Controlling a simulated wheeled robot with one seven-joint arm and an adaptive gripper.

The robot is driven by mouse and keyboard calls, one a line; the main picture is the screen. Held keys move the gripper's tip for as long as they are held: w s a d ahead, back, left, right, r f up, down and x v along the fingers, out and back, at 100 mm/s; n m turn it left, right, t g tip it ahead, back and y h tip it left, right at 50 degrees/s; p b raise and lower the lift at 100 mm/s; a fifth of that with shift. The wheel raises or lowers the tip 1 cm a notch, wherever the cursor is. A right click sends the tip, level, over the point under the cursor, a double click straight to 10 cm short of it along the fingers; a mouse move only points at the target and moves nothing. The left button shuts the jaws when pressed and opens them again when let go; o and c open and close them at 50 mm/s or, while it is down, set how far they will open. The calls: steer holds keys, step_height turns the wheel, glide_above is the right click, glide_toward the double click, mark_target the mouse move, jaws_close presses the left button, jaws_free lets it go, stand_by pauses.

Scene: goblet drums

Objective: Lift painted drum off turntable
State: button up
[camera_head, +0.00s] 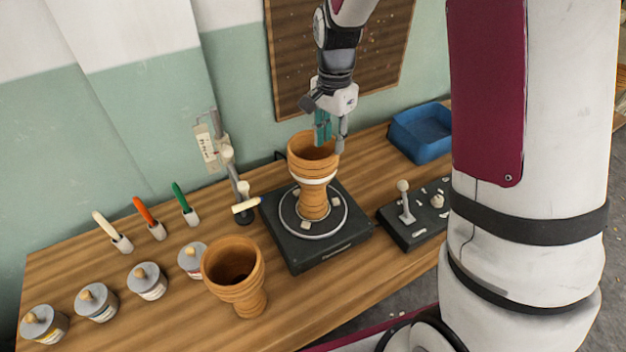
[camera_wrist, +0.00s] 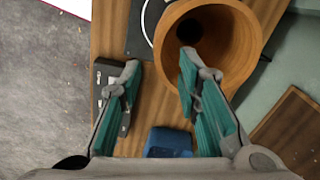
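The painted drum (camera_head: 312,181), an orange-brown goblet shape with a white band, stands upright on the round plate of the black turntable (camera_head: 318,250). The wrist view shows its open mouth (camera_wrist: 230,60) from above. My gripper (camera_head: 332,145) points down at the drum's right rim in the head view. It is open, with fingers wide apart in the wrist view (camera_wrist: 160,68). One finger appears over or in the mouth and the other outside the wall. Finger depth and contact with the rim are unclear. The gripper holds nothing.
A second, plain drum (camera_head: 236,270) stands at the table's front. Lidded jars (camera_head: 147,281) and coloured tools (camera_head: 150,218) are at left. A small stand (camera_head: 242,195) is close left of the turntable. A control box (camera_head: 412,222) and blue tray (camera_head: 422,135) are at right.

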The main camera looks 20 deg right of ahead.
mark_target(329, 158)
steer(key=shift+a+f+p, duration=0.1)
steer(key=shift+f+p, duration=0.45)
steer(key=shift+f, duration=2.55)
jaws_close()
